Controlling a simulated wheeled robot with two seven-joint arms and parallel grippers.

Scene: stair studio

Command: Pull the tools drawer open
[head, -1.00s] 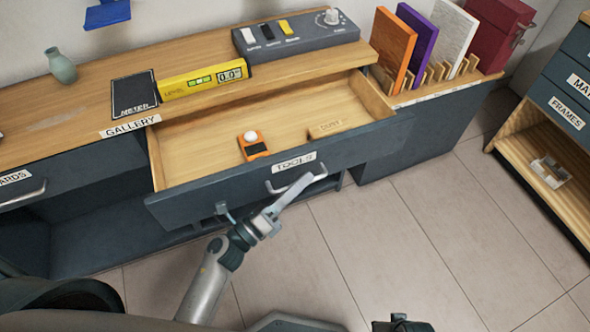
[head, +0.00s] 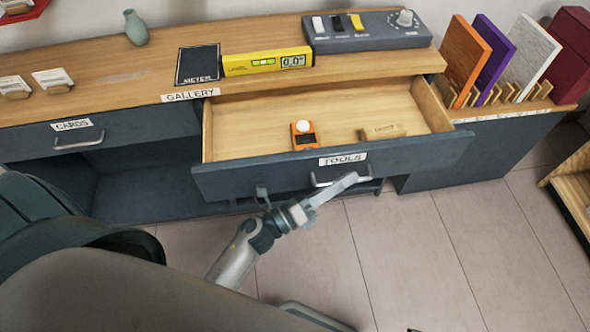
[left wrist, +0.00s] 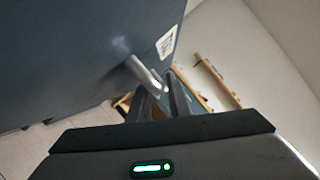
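The tools drawer (head: 400,155) is a dark blue-grey front with a TOOLS label and a wooden inside. In the head view it stands well out from the cabinet, its inside showing. Its metal handle (head: 366,178) is below the label. My left gripper (head: 336,190) is at this handle, its fingers crossing the bar. In the left wrist view the handle (left wrist: 138,70) runs down between the two close fingertips (left wrist: 163,88), which appear shut on it. An orange device (head: 305,140) and a small labelled wooden block (head: 382,132) lie in the drawer. My right gripper is not in view.
The counter above holds a black meter panel (head: 197,66), a yellow level (head: 267,62), a switch box (head: 366,32) and a vase (head: 136,27). A closed cards drawer (head: 110,135) is at left. A rack of panels (head: 492,50) stands at right. The floor (head: 430,250) in front is clear.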

